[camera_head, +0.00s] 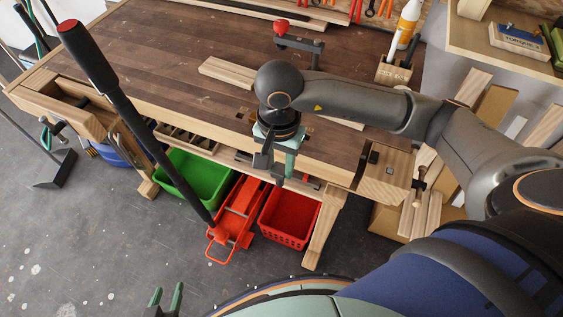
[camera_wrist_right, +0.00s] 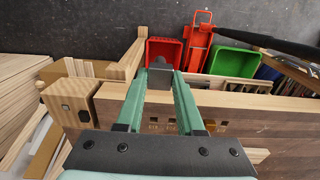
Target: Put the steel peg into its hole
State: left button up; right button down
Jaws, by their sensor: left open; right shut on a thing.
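The steel peg (camera_wrist_right: 160,68) is a dark grey piece between the fingertips of my right gripper (camera_wrist_right: 162,78) in the right wrist view. The gripper is shut on it. In the head view my right gripper (camera_head: 275,163) points down at the bench's front edge, above the floor crates; the peg is hard to separate from the fingers there. Dark square holes (camera_wrist_right: 222,125) show along the bench edge in the right wrist view, apart from the peg. I cannot tell which one is the peg's. My left gripper (camera_head: 167,300) is open and empty, low at the bottom left, far from the bench.
The workbench (camera_head: 150,65) has much bare top. A wooden block (camera_head: 227,73) and a red-knobbed clamp (camera_head: 290,38) lie on it. A green crate (camera_head: 195,178), a red crate (camera_head: 289,216) and a red jack (camera_head: 236,215) with a long black handle stand below its front edge.

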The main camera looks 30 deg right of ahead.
aim_at(280, 168)
jog(key=shift+r, duration=2.6)
